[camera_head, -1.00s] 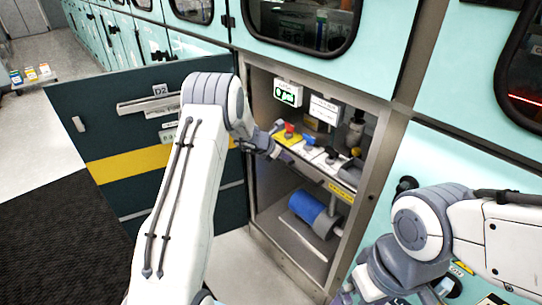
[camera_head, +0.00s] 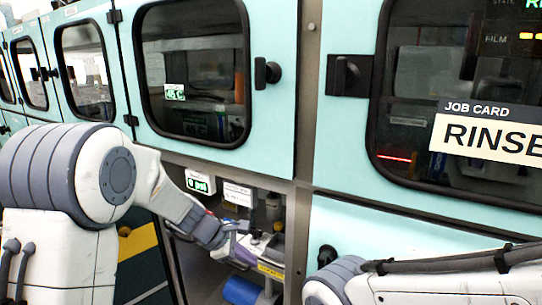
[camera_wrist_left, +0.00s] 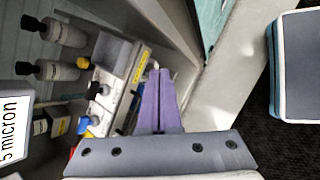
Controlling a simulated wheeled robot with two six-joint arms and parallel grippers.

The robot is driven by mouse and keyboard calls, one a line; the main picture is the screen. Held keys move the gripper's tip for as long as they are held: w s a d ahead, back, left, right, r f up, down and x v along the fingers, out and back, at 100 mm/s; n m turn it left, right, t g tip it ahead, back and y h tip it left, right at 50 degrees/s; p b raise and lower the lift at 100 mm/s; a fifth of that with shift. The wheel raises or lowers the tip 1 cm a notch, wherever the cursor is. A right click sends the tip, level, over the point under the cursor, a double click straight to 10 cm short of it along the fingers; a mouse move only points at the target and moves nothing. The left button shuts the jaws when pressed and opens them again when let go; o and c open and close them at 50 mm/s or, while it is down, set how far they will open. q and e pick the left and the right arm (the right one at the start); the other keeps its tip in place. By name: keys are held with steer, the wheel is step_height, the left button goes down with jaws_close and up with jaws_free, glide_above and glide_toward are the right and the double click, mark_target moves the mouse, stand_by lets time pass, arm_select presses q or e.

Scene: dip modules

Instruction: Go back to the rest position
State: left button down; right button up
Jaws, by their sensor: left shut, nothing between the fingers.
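My left gripper (camera_head: 243,232) is in front of the open lower bay (camera_head: 217,272) in the head view, at the end of my raised left arm. In the left wrist view its purple fingers (camera_wrist_left: 158,82) are together with nothing between them. They point over the bay's shelf (camera_wrist_left: 128,62), with its colored knobs beside them. I cannot tell whether they touch anything. My right arm comes in at the lower right of the head view; its gripper is outside the frame.
A blue cylinder (camera_head: 241,290) lies low in the bay. Bottles (camera_wrist_left: 64,32) stand beside the shelf. Closed pale-blue cabinet doors with handles (camera_head: 267,73) rise above. The bay's metal frame (camera_head: 296,225) is close to the right of the left gripper.

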arm_select(q)
steer(key=s+d+r+m+g+y, duration=0.1)
steer(key=s+d+m, duration=0.25)
steer(key=s, duration=0.25)
steer(key=s+d+r+m+g, duration=0.2)
steer(key=s+d+m, duration=0.1)
steer(key=s+m, duration=0.25)
steer(key=s+a+m+g+y, duration=0.1)
steer(key=s+a+m+y, duration=0.1)
steer(key=s+m, duration=0.65)
steer(key=s+a+m+y, duration=0.2)
steer(key=s+m, duration=0.4)
steer(key=s, duration=0.5)
step_height(320, 180, up, 14)
steer(key=a+p, duration=0.1)
steer(key=p, duration=1.3)
steer(key=shift+m, duration=0.45)
steer(key=shift+s, duration=0.1)
